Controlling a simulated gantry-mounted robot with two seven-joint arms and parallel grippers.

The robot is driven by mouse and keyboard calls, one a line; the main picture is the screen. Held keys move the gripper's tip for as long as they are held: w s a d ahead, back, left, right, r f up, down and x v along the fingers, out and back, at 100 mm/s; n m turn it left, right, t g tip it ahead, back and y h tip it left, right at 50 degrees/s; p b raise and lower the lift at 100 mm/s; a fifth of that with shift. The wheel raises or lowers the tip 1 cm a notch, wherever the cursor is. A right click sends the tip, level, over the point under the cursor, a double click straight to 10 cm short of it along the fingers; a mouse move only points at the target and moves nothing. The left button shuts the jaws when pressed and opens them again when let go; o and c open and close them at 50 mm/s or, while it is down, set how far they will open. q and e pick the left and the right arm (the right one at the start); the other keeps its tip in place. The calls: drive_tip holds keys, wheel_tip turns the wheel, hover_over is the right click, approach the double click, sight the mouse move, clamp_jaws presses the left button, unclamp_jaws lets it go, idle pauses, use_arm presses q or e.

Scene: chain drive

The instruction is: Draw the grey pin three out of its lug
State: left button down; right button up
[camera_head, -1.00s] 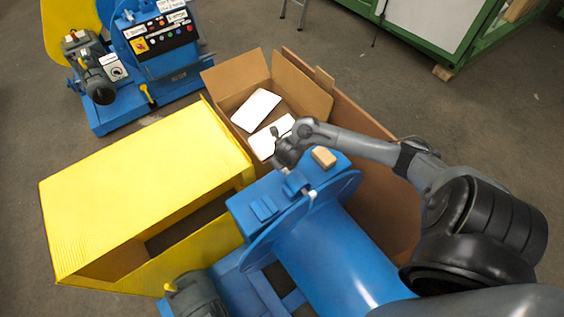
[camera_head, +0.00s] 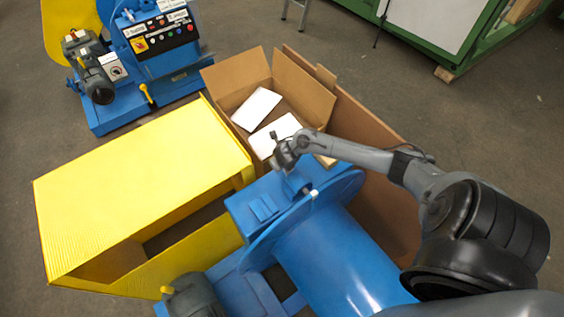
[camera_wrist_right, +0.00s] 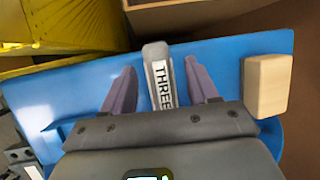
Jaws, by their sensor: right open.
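The grey pin (camera_wrist_right: 158,72), with a white label reading THREE, lies between the two purple fingers of my right gripper (camera_wrist_right: 161,90) in the right wrist view. The fingers are open, one on each side of it, with a gap to the pin on both sides. The pin's lower end is hidden behind the gripper body, so its lug cannot be made out. In the head view my right gripper (camera_head: 284,168) is over the blue machine top (camera_head: 250,207), and the pin cannot be told apart there. My left gripper is not in view.
A wooden block (camera_wrist_right: 267,85) sits on the blue plate right of the gripper. A yellow guard box (camera_head: 140,180) stands left of the machine. An open cardboard box (camera_head: 237,72) with white pieces lies behind. A second blue machine (camera_head: 160,65) stands at the back left.

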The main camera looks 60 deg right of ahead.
clamp_jaws()
drive_tip(key=shift+w, duration=0.15)
drive_tip(key=shift+w+d+b, duration=0.3)
drive_tip(key=shift+w+b, duration=0.05)
drive_tip(key=shift+w, duration=0.2)
drive_tip(key=shift+w+d+b, duration=0.25)
drive_tip(key=shift+w+b, duration=0.05)
drive_tip(key=shift+w, duration=0.25)
drive_tip(key=w+d+b, duration=0.3)
drive_tip(key=w+b, duration=0.3)
drive_tip(key=w, duration=0.1)
drive_tip(key=w+d+b, duration=0.2)
drive_tip(key=w+b, duration=0.5)
drive_tip(key=shift+w+d, duration=0.25)
drive_tip(key=shift+d, duration=0.15)
idle(1.2)
drive_tip(key=shift+r, duration=0.1)
